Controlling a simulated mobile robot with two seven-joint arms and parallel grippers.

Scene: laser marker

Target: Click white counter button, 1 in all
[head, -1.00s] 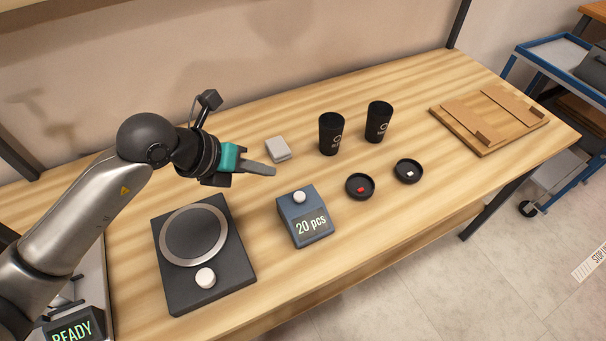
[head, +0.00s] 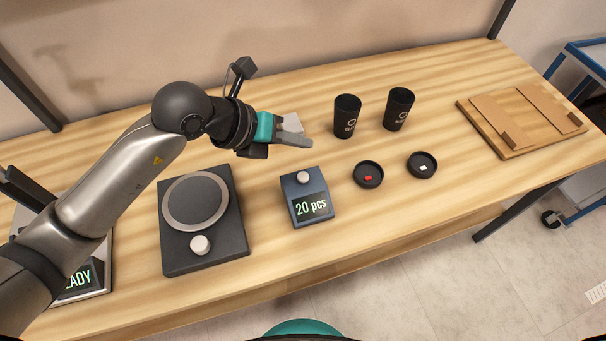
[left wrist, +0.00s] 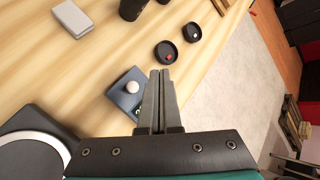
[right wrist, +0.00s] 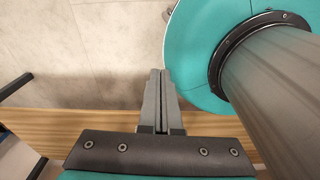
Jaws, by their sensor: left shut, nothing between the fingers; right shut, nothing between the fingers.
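The counter (head: 307,197) is a small blue-grey box on the table with a display reading "20 pcs". Its white button (head: 303,177) sits on top towards the back; the button also shows in the left wrist view (left wrist: 132,87). My left gripper (head: 308,142) is shut and empty, held above the table behind the counter in the head view. In the left wrist view its closed fingers (left wrist: 162,75) show just right of the counter and partly cover it. My right gripper (right wrist: 159,75) is shut and empty over the floor by the table edge, outside the head view.
A dark device with a round plate (head: 225,245) and white knob stands left of the counter. Dishes with a red piece (head: 367,185) and a white piece (head: 422,175) are to its right. Two black cups (head: 347,117) (head: 398,108) stand behind. A grey block (head: 292,123) is partly hidden by my left gripper.

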